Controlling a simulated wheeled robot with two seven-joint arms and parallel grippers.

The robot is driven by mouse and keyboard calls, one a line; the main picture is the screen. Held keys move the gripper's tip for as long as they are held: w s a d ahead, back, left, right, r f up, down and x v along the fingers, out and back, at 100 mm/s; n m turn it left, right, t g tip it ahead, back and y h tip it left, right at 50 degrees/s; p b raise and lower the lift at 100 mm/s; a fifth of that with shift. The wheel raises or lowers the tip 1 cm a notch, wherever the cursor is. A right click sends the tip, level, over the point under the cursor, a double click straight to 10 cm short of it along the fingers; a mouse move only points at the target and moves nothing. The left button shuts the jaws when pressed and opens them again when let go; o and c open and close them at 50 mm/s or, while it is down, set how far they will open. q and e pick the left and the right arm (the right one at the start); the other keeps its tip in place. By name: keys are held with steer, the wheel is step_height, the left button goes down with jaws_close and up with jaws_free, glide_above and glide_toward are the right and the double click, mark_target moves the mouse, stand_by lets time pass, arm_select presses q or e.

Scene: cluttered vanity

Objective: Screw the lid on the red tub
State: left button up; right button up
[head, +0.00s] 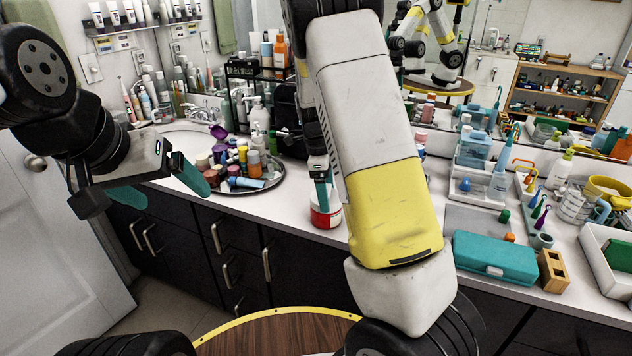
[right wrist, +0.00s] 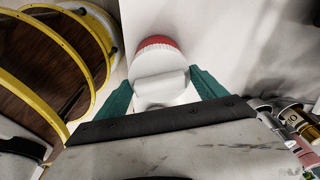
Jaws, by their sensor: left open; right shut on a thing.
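The red tub (head: 333,217), with a white patch on its side, stands near the counter's front edge in the head view, partly hidden by my right arm. My right gripper (head: 321,196) comes down on it from above, with a teal finger in front of its side. My left gripper (head: 168,187) is open and empty, in front of the counter's left part.
A round dark tray (head: 277,185) crowded with small jars and bottles stands left of the tub. A sink (head: 178,140) is behind it. A teal case (head: 495,258) and a wooden block (head: 553,271) lie to the right.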

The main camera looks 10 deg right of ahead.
steer(key=m, duration=0.4)
steer(key=shift+g, duration=0.3)
steer(key=m, duration=0.3)
steer(key=shift+y, duration=0.4)
steer(key=o, duration=1.5)
steer(key=shift+r, duration=0.1)
